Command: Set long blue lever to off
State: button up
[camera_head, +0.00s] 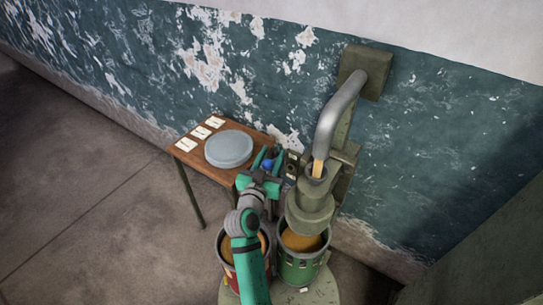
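A small bright blue part (267,164), which looks like part of the blue lever, shows at the right end of the wooden table. Its length and its off or on position cannot be made out. My gripper (267,171), at the end of my teal arm, is right at this blue part, with teal pieces close around it. I cannot tell whether the fingers touch it, or whether they are open or shut. My gripper and wrist hide much of the lever's base.
The wooden table (183,157) bears a round grey disc (229,149) and white labels (200,132). A grey-green machine with a curved metal pipe (337,115) stands close on the right. Below are a green bucket (298,270) and a red bucket (228,270). Floor at left is clear.

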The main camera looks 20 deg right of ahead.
grip_shut()
jog(key=shift+s+a+f, duration=0.15)
jog(key=shift+a+f, duration=0.05)
jog(key=shift+f, duration=0.2)
jog(key=shift+s+a+f, duration=0.15)
jog(key=shift+a+f, duration=0.05)
jog(key=shift+f, duration=0.35)
jog(key=shift+s+a+f, duration=0.1)
jog(key=shift+a+f, duration=0.1)
jog(key=shift+f, duration=0.3)
jog(key=shift+s+a+f, duration=0.15)
jog(key=shift+f, duration=0.75)
jog(key=c, duration=0.8)
grip_release()
jog(key=shift+f, duration=0.1)
jog(key=o, duration=0.8)
jog(key=shift+r, duration=0.2)
